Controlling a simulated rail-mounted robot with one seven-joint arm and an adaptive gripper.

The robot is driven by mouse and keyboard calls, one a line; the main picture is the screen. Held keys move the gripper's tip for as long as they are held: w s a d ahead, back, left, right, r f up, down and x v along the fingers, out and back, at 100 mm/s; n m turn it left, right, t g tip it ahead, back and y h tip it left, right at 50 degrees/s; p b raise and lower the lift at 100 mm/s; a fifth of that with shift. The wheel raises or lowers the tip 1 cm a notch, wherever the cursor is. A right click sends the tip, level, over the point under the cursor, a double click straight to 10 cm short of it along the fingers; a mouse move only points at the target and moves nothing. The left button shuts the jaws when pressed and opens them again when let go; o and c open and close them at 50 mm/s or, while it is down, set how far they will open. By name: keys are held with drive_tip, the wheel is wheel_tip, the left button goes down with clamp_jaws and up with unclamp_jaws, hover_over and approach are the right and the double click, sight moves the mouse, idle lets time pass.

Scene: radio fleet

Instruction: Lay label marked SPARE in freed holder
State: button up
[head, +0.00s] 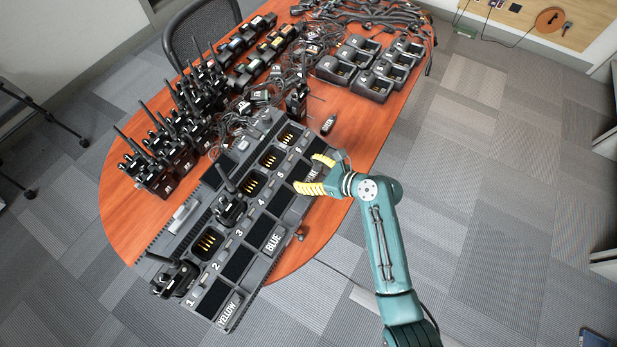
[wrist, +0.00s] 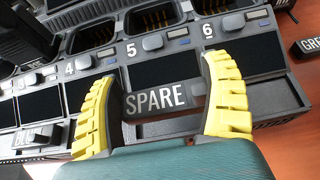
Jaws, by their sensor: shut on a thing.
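The SPARE label (wrist: 158,97), a dark bar with white letters, is held end to end between the yellow fingers of my gripper (wrist: 162,88). In the head view my gripper (head: 318,173) is over the far-right end of the charger (head: 165,245), partly covering the label (head: 313,171). In the wrist view the label is in front of the dark panel below number 5 (wrist: 165,72). I cannot tell if it touches the holder there. A BLUE label (head: 273,243) and a YELLOW label (head: 230,308) lie in holders along the front edge.
Radios stand in bays 1 (head: 174,280) and 3 (head: 230,211); other visible bays are empty. A loose label reading GRE, cut off by the frame (wrist: 309,46), lies right of the charger. Radios, cables and single chargers (head: 372,67) crowd the table's back.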

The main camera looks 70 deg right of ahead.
sight(308, 178)
wheel_tip(308, 178, down, 2)
drive_tip(key=shift+f, duration=0.5)
drive_tip(key=shift+f, duration=0.1)
drive_tip(key=o, duration=0.8)
